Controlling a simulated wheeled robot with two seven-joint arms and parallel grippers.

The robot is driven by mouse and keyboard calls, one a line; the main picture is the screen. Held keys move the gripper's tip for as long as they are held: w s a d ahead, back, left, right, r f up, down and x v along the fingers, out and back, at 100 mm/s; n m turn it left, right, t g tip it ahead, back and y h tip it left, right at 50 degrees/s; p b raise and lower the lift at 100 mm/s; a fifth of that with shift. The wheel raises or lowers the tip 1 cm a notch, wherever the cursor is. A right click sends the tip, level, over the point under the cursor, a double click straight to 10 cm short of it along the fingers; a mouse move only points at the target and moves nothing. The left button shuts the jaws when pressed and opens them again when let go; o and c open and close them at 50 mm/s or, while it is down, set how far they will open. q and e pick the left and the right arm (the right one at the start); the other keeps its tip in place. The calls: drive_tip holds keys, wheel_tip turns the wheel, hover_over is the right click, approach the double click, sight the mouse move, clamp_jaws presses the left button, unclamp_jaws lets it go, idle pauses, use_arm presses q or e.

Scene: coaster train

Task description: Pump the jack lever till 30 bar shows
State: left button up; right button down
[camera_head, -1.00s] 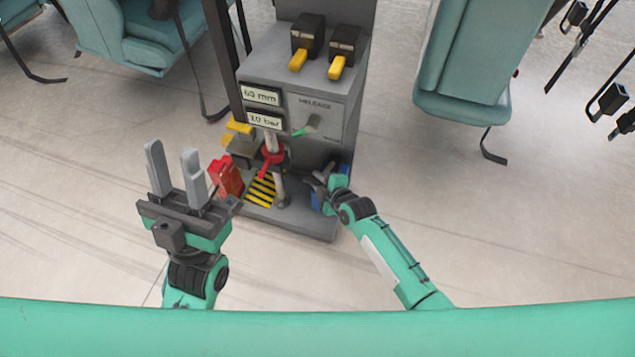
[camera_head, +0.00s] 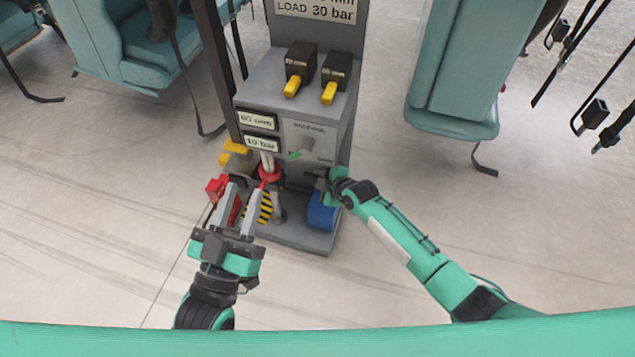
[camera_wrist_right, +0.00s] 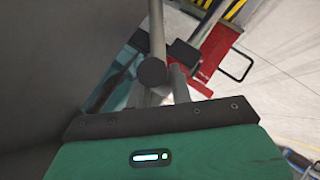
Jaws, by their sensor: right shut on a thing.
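The grey jack machine (camera_head: 330,130) stands in the middle of the head view. Its lower display (camera_head: 262,143) appears to read 10 bar, and the sign (camera_head: 316,12) above says LOAD 30 bar. My right gripper (camera_head: 324,182) is at the machine's right side, above a blue part (camera_head: 322,212). It is shut on a rod with a dark round end (camera_wrist_right: 153,71), seen in the right wrist view, apparently the jack lever. Its grip is partly hidden in the head view. My left gripper (camera_head: 245,190) is open in front of the machine, fingers apart, near a red part (camera_head: 222,187).
Two black boxes with yellow levers (camera_head: 293,87) sit on the machine's top. A small green-tipped lever (camera_head: 301,153) is on its front. A red collar (camera_head: 268,173) and a yellow-black striped plate (camera_head: 265,208) are low down.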

use_arm(q)
drive_tip(key=shift+f, duration=0.2)
use_arm(e)
drive_tip(key=shift+w+d+r, duration=0.2)
drive_tip(key=shift+w+r, duration=0.1)
drive_tip(key=shift+w, duration=0.05)
drive_tip(key=c, duration=1.3)
unclamp_jaws()
drive_tip(key=shift+f, duration=0.15)
drive_tip(key=shift+o, duration=0.2)
use_arm(q)
drive_tip(key=shift+w+d, duration=0.1)
use_arm(e)
drive_tip(key=shift+s, duration=0.15)
use_arm(q)
drive_tip(key=s+d+f+g+y+p, duration=0.1)
drive_tip(key=s+f+g+p, duration=0.3)
drive_tip(key=f+g, duration=0.6)
drive_tip(key=shift+s+d+f+m+y, duration=0.15)
drive_tip(key=shift+s+f+m+y, duration=0.2)
drive_tip(key=shift+f, duration=1.3)
use_arm(e)
drive_tip(key=v, duration=1.3)
drive_tip(key=shift+s, duration=0.25)
drive_tip(key=shift+d, duration=0.15)
